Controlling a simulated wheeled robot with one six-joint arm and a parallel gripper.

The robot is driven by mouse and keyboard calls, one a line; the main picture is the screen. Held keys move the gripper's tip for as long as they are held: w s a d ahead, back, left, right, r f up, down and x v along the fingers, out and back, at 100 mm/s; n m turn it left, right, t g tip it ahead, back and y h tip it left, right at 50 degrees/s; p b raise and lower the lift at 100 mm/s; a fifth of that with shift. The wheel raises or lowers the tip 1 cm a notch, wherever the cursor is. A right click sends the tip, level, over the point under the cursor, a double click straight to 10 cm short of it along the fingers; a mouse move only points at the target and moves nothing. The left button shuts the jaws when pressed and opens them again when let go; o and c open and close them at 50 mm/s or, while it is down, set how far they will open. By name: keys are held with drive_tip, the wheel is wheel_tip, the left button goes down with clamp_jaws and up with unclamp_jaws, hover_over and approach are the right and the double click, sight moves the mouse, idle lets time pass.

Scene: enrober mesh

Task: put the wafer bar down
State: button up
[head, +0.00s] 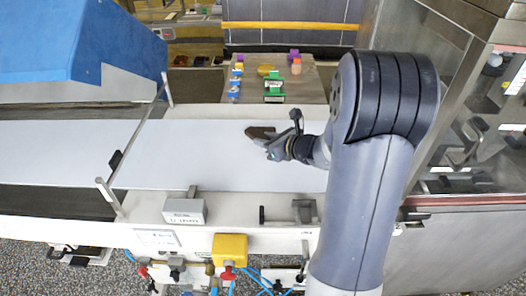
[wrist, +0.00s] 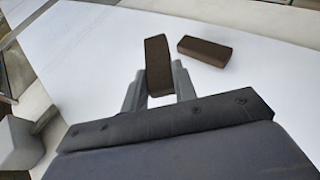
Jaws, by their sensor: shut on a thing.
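My gripper (wrist: 158,88) is shut on a dark brown wafer bar (wrist: 157,62), which stands out beyond the fingertips, its long side pointing away from my wrist. A second brown bar (wrist: 204,50) lies on the white belt (wrist: 265,85) just to the right of the held one, apart from it. In the head view my gripper (head: 267,145) is over the white belt (head: 200,150), with brown bar (head: 260,132) showing at its tips. There the two bars are hard to tell apart. I cannot tell whether the held bar touches the belt.
The belt is bare to the left of my gripper, up to a metal guide frame (head: 138,140) and a blue hood (head: 85,45). Behind it, a table (head: 312,85) holds several small coloured items. A grey box (head: 184,211) and a yellow box (head: 229,249) are at the front.

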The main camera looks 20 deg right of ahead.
drive_tip(key=shift+f, duration=2.2)
drive_tip(key=shift+f+b, duration=0.25)
drive_tip(key=shift+b, duration=0.15)
drive_tip(key=o, duration=0.8)
drive_tip(key=shift+r, duration=0.1)
drive_tip(key=shift+r, duration=0.1)
